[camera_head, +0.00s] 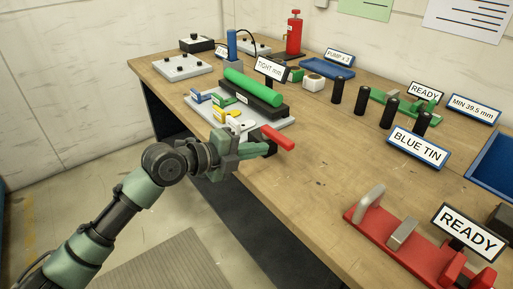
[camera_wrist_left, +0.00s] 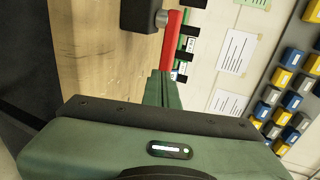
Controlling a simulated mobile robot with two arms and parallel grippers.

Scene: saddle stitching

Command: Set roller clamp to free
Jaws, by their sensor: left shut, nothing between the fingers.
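In the left wrist view the red lever (camera_wrist_left: 173,38) runs from a black block and pivot, just beyond the fingers. My left gripper (camera_head: 262,149) is shut and empty, close to the lever on its near side; contact cannot be told. Its fingertips also show in the wrist view (camera_wrist_left: 162,82). A sign reading "TIGHT" (camera_head: 271,69) stands behind the roller. My right gripper is out of view.
Black posts (camera_head: 362,97) stand to the right. A red fixture (camera_head: 402,236) is at the lower right. The table middle (camera_head: 320,160) is clear.

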